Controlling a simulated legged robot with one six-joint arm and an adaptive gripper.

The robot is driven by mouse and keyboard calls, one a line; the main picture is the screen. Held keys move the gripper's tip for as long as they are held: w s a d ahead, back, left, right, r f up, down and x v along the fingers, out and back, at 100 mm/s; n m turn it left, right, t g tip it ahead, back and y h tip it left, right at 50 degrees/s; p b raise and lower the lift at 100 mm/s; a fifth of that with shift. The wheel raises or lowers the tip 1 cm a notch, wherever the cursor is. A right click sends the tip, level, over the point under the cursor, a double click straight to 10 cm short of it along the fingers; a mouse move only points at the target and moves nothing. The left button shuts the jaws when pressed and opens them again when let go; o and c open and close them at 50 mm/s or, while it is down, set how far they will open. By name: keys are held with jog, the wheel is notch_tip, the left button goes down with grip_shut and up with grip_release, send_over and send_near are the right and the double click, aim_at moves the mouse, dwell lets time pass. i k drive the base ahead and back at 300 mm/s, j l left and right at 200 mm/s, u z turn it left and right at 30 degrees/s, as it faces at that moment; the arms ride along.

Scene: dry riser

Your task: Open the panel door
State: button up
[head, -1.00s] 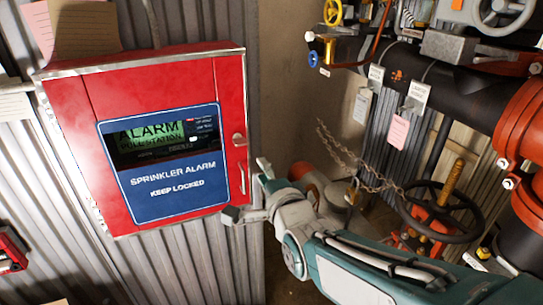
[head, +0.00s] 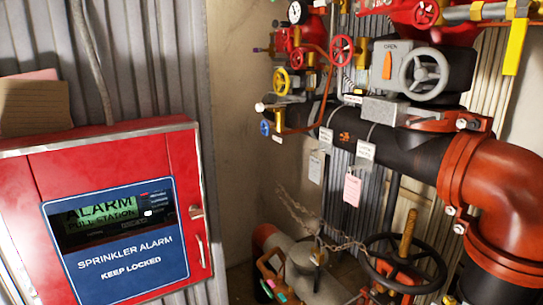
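The red panel box (head: 110,150) is mounted on the corrugated wall at the lower left of the head view. Its door looks closed, and its lower edge is cut off by the frame. The door has a blue label (head: 130,262) reading "Sprinkler alarm keep locked" around a dark window (head: 112,222). At the door's right edge are a small latch (head: 196,212) and below it a slim metal pull handle (head: 201,250). My gripper is not in view.
Right of the box is a bare wall corner (head: 238,130). Further right stand black and orange pipes (head: 400,155) with tags, a grey handwheel (head: 423,74) and a large black handwheel (head: 402,262). A chain (head: 310,222) hangs near them.

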aim_at(144, 266)
jog(key=u, duration=1.45)
